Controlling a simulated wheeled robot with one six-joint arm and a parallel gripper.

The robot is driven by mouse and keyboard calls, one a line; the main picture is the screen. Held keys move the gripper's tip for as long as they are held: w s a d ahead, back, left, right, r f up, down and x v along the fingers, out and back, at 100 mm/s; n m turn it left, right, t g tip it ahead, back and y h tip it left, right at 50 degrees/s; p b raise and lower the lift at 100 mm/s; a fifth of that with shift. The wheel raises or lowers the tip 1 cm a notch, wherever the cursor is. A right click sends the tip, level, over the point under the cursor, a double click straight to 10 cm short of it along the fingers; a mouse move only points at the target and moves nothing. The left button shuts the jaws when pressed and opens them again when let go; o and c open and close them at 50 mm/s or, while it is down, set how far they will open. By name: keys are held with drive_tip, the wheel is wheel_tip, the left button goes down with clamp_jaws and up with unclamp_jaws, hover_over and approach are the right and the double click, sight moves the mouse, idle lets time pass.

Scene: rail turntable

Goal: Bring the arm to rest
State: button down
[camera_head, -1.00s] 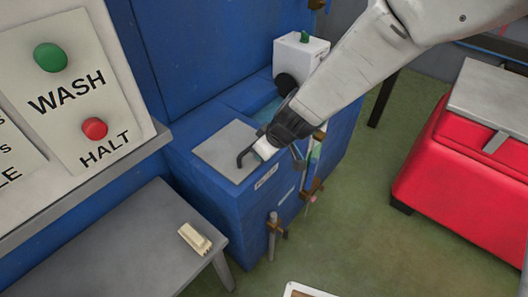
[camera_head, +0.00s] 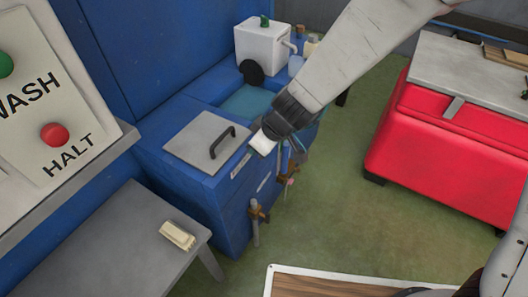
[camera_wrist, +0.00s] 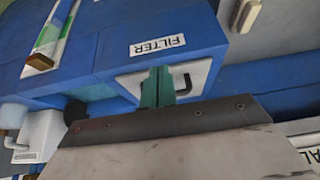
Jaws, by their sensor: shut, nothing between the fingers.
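My arm reaches down from the upper right in the head view. In the wrist view the handle (camera_wrist: 182,80) shows behind the fingers, near the FILTER label (camera_wrist: 157,47).
The blue unit (camera_head: 185,188) has an open water basin (camera_head: 247,103) and pipes on its front. A grey bench (camera_head: 120,235) with a cream block (camera_head: 178,236) stands at lower left. A red cabinet (camera_head: 430,150) is at right. Green floor (camera_head: 330,215) lies free between.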

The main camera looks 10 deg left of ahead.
drive_tip(key=shift+s+d+f, duration=0.2)
drive_tip(key=shift+s+d, duration=0.05)
drive_tip(key=shift+d, duration=0.3)
drive_tip(key=shift+s+d+f, duration=0.2)
drive_tip(key=shift+d, duration=0.3)
drive_tip(key=s+d+r+m+g, duration=0.4)
drive_tip(key=s+d+r+m, duration=0.15)
drive_tip(key=s+r, duration=0.3)
drive_tip(key=s+d+r+m+t+h, duration=0.1)
drive_tip(key=s+d+r+m, duration=0.1)
drive_tip(key=d, duration=0.7)
drive_tip(key=s+d+r+m+t+h, duration=0.1)
drive_tip(key=s+d+r+m+h, duration=0.1)
drive_tip(key=d+r, duration=0.5)
drive_tip(key=s+d+r+m+t+h, duration=0.1)
drive_tip(key=s+d+r+m, duration=0.3)
drive_tip(key=d, duration=0.8)
drive_tip(key=shift+s+r+h, duration=0.45)
drive_tip(key=shift+h, duration=0.15)
